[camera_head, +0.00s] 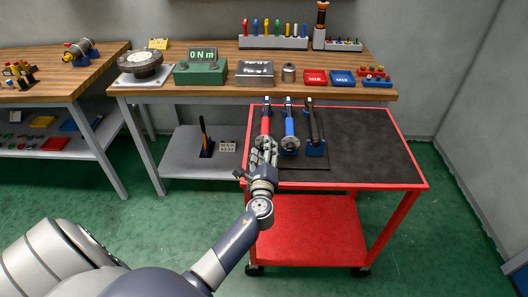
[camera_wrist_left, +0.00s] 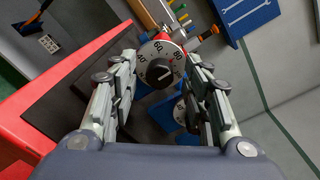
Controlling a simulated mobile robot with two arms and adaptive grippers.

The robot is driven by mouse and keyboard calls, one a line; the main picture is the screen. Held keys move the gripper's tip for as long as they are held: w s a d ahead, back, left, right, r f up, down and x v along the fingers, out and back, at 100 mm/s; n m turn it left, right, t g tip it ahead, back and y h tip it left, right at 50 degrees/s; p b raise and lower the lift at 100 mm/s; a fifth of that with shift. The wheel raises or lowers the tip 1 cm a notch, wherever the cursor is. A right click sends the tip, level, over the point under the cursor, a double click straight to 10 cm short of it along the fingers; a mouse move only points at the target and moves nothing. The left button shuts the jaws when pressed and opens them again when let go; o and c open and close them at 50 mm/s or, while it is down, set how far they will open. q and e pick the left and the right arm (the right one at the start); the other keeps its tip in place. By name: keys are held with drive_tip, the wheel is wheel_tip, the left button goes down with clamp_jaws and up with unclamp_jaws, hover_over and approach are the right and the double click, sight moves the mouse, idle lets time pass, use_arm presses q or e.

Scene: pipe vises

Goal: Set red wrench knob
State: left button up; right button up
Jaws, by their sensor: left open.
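The red torque wrench (camera_head: 266,124) lies at the left end of a row of three wrenches on the cart. Its round dial knob shows in the left wrist view (camera_wrist_left: 160,70), with a white numbered ring and a black centre with a white line. My left gripper (camera_head: 264,152) is at the near end of the red wrench and partly hides it. In the left wrist view my left gripper (camera_wrist_left: 160,78) is open, with one finger on each side of the knob. I cannot tell whether the fingers touch it. My right gripper is not in view.
A blue wrench (camera_head: 289,128) lies close on the right, then a black wrench (camera_head: 314,125). The red-rimmed cart (camera_head: 385,150) has clear dark matting on its right. Behind stands a wooden workbench (camera_head: 215,87) with a green torque display (camera_head: 202,70).

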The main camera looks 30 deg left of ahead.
use_arm(q)
drive_tip(key=v, duration=1.2)
drive_tip(key=s+d+f+n+g+h, duration=0.2)
drive_tip(key=s+f, duration=0.2)
drive_tip(key=f, duration=0.7)
drive_tip(key=s+d+f+n+g+h, duration=0.1)
drive_tip(key=s+d+f+g+h, duration=0.2)
drive_tip(key=f, duration=0.8)
drive_tip(key=s+d+f+n+g+h, duration=0.15)
drive_tip(key=s+f, duration=0.25)
drive_tip(key=f, duration=0.7)
drive_tip(key=s+f+n+g+h, duration=0.1)
drive_tip(key=s+f+n, duration=0.3)
drive_tip(key=s, duration=0.6)
drive_tip(key=s+f+n+g+h, duration=0.1)
drive_tip(key=s+f+n+g, duration=0.3)
drive_tip(key=s+f, duration=0.4)
drive_tip(key=s+d+f+n+g+h, duration=0.1)
drive_tip(key=s+f+n, duration=0.3)
drive_tip(key=s, duration=0.9)
wheel_tip(320, 180, down, 2)
drive_tip(key=shift+s+g, duration=0.3)
drive_tip(key=shift+g, duration=0.45)
